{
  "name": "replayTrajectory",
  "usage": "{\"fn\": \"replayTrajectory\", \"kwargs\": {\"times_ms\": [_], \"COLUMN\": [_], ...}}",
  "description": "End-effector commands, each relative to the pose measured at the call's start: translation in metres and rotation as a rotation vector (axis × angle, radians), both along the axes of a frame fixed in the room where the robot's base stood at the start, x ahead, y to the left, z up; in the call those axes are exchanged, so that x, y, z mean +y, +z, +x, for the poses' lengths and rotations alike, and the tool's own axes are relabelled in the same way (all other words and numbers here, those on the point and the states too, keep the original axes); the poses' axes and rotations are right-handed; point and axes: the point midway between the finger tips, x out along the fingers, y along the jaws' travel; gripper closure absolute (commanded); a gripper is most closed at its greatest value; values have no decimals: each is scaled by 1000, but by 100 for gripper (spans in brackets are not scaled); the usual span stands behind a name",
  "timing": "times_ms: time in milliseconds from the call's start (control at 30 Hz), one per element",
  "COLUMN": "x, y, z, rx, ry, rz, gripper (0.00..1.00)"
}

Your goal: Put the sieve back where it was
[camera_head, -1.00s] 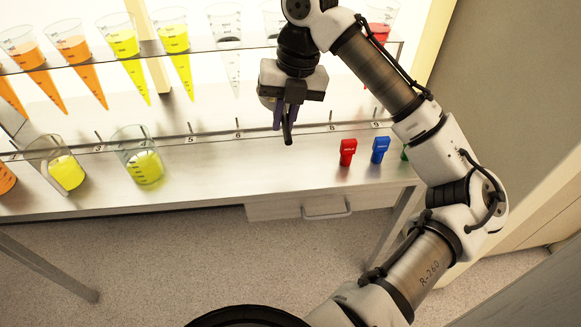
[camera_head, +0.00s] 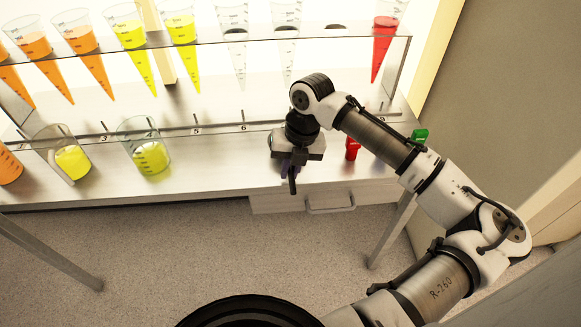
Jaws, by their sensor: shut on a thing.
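My gripper (camera_head: 290,172) points down over the front part of the steel bench (camera_head: 215,172). It is shut on a thin dark thing, which I take to be the handle of the sieve (camera_head: 292,186). Only this narrow dark piece shows below the jaws; a sieve bowl or mesh cannot be made out. The held piece hangs near the bench's front edge, above the drawer; its exact height and any contact are unclear.
A clear rack (camera_head: 215,42) holds orange, yellow, empty and red cones, with one empty hole (camera_head: 337,26). Beakers of yellow liquid (camera_head: 146,150) stand left. A red item (camera_head: 352,148) and a green item (camera_head: 419,135) stand right, partly behind my arm. Bench left of my gripper is clear.

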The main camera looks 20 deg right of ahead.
Motion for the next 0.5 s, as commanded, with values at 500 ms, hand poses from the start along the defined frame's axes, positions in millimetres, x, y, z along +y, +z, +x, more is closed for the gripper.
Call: {"fn": "replayTrajectory", "kwargs": {"times_ms": [500], "x": [0], "y": [-2], "z": [0], "rx": [0], "ry": [0], "rz": [-1], "gripper": [66]}}
